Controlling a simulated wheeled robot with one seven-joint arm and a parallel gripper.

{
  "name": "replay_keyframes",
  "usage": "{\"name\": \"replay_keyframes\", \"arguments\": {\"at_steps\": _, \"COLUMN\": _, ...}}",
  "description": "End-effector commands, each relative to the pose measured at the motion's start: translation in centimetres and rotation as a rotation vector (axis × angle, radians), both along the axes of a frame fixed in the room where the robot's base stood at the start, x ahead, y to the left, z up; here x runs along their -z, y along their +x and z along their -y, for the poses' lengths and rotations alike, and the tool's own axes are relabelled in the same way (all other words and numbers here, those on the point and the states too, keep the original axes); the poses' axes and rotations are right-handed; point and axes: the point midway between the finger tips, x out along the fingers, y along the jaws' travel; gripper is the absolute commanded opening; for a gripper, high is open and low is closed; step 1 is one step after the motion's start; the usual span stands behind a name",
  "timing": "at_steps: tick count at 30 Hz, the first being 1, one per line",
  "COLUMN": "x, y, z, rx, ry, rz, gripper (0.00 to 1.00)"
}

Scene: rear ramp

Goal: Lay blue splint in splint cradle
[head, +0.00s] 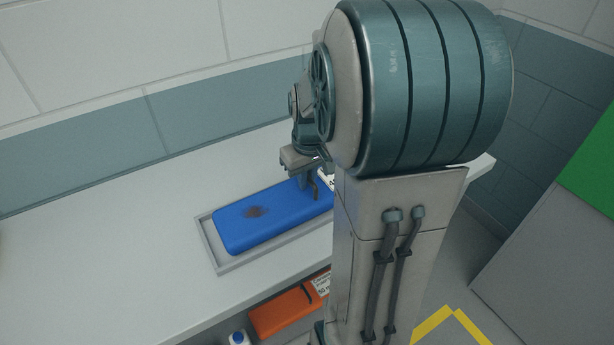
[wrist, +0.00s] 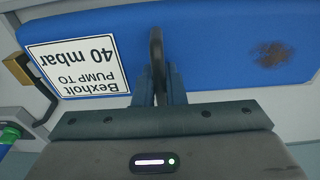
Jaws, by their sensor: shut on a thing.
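The blue splint (head: 262,218) is a long flat pad with a dark smudge. It lies lengthwise over the pale grey splint cradle (head: 213,245), a shallow rimmed tray on the bench, inside its outline in the head view. I cannot tell whether it rests fully on the floor of the cradle. My gripper (head: 309,190) is over the splint, shut on its dark loop handle. In the wrist view the fingers (wrist: 157,85) hold the loop, with the splint (wrist: 215,45) and its white "40 mbar" label (wrist: 78,66) beyond. My arm hides the splint's right end in the head view.
The pale bench (head: 110,265) is clear left of the cradle, with a tiled wall behind. Below the bench edge are an orange case (head: 280,314) and a blue-capped bottle (head: 238,338). A green-topped thing (wrist: 10,134) shows at the wrist view's left edge.

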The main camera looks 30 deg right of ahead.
Motion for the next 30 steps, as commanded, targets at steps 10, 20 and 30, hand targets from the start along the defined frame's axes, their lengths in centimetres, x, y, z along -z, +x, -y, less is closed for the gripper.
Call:
{"name": "replay_keyframes", "arguments": {"at_steps": 10, "x": 0.1, "y": 0.0, "z": 0.0, "rx": 0.000, "ry": 0.000, "rz": 0.001, "gripper": 0.36}}
{"name": "replay_keyframes", "arguments": {"at_steps": 20, "x": -2.6, "y": -0.2, "z": 0.0, "rx": -0.001, "ry": -0.002, "rz": 0.005, "gripper": 0.36}}
{"name": "replay_keyframes", "arguments": {"at_steps": 30, "x": -10.2, "y": -1.0, "z": -0.1, "rx": -0.001, "ry": -0.001, "rz": 0.005, "gripper": 0.36}}
